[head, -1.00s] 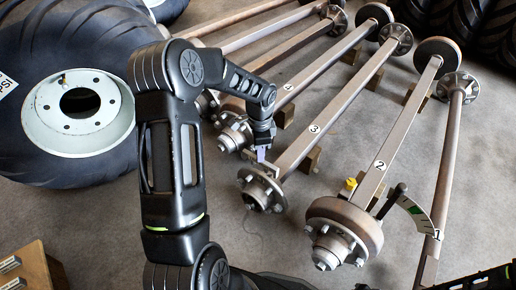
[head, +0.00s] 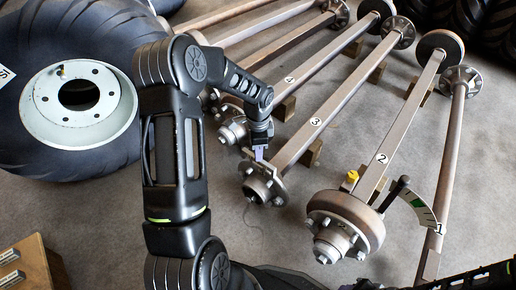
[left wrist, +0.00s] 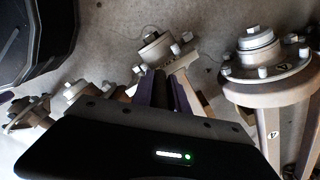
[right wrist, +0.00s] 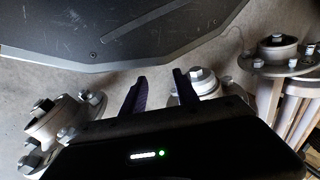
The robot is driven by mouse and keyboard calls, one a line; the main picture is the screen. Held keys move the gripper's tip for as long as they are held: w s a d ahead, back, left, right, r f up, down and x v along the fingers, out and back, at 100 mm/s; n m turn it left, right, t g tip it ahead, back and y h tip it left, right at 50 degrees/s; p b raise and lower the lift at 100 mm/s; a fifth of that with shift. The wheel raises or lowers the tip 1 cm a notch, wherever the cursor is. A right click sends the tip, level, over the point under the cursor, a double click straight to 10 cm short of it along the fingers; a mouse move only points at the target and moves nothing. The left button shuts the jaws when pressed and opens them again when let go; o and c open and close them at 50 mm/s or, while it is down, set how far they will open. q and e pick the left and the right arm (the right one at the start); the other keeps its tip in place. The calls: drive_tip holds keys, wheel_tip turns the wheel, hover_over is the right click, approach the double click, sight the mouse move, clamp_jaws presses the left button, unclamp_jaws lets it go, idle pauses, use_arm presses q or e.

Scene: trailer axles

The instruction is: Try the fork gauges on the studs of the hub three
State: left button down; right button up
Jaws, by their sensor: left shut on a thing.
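Hub three (head: 262,187) is the near end of the axle marked 3 (head: 315,122), a rusty flange with studs. My left gripper (head: 259,153) is at the upper edge of this hub, its purple fingers pointing down. In the left wrist view the fingers (left wrist: 160,90) are shut, close below a studded hub (left wrist: 160,48). What they hold is mostly hidden; I cannot tell its shape, nor whether it touches a stud. In the right wrist view my right gripper (right wrist: 160,88) is open and empty, with a hub's silver nut (right wrist: 203,82) behind the fingers.
A wooden box (head: 32,265) is at lower left. Grey floor lies between.

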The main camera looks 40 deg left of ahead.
use_arm(q)
drive_tip(key=shift+f+b, duration=0.9)
drive_tip(key=shift+f, duration=0.95)
drive_tip(key=shift+f+b, duration=1.6)
drive_tip(key=shift+f, duration=1.05)
wheel_tip(320, 180, up, 6)
drive_tip(key=p, duration=0.4)
drive_tip(key=shift+p, duration=0.4)
drive_tip(key=shift+r+p, duration=1.65)
drive_tip(key=shift+r, duration=0.4)
